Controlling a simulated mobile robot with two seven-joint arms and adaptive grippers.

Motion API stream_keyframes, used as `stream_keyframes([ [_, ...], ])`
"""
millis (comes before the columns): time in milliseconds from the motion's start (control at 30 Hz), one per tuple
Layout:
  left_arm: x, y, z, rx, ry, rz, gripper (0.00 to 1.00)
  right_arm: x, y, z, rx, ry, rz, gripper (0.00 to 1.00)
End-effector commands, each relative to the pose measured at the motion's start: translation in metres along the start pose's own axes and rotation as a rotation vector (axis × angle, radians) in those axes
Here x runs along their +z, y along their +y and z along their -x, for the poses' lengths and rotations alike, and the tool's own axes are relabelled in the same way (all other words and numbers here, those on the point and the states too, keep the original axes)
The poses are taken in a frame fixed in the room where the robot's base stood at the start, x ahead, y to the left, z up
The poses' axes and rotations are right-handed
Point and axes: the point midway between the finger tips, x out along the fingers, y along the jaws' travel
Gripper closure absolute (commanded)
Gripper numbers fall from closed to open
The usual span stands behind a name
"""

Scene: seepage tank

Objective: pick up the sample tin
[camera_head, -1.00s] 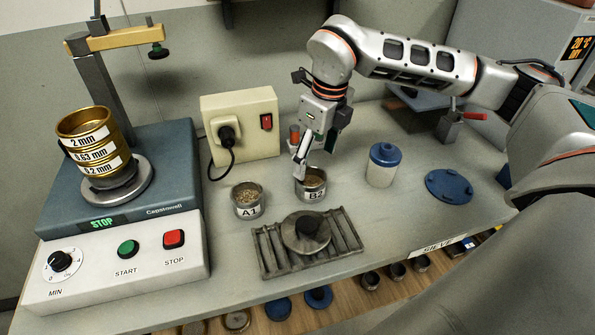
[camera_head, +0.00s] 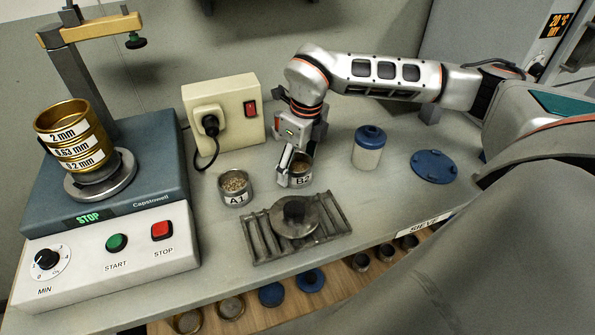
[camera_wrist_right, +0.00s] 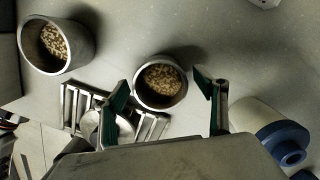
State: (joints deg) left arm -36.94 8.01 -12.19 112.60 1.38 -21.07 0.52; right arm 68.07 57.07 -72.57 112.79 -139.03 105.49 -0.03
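Two small open metal tins of grainy material stand on the bench: tin A1 (camera_head: 235,188) and, to its right, tin B2 (camera_head: 300,174). My right gripper (camera_head: 292,158) is at tin B2, pointing down, with one finger in front of its left side. In the right wrist view tin B2 (camera_wrist_right: 160,84) lies between the two spread fingertips, with a visible gap on the right side. Tin A1 (camera_wrist_right: 56,45) is at the upper left there. Contact with tin B2 cannot be made out. My left gripper is not in view.
A ridged rack with a round lidded weight (camera_head: 294,216) lies just in front of the tins. A blue-capped white jar (camera_head: 369,148) and a blue disc (camera_head: 434,166) are to the right. A socket box (camera_head: 224,115) stands behind; a sieve shaker (camera_head: 105,260) is at left.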

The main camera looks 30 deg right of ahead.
Motion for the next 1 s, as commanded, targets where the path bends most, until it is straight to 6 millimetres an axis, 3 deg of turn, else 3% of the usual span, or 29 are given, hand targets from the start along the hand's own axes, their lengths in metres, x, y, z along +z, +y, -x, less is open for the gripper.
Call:
stream_keyframes([
  [33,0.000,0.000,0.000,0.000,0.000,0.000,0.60,0.000,0.000,0.000,0.000,0.000,0.000,0.39],
  [167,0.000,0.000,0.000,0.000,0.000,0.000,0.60,0.000,0.000,0.000,0.000,0.000,0.000,0.73],
  [200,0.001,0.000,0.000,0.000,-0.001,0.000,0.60,0.000,0.000,0.000,0.000,0.000,0.000,0.74],
  [667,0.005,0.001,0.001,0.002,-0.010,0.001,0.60,0.002,-0.001,0.011,-0.001,-0.003,0.000,0.74],
  [833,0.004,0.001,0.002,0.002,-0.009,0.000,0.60,0.005,-0.001,0.034,-0.001,-0.004,-0.001,0.74],
  [1000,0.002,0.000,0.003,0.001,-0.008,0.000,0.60,0.011,-0.001,0.077,-0.002,-0.008,-0.001,0.74],
])
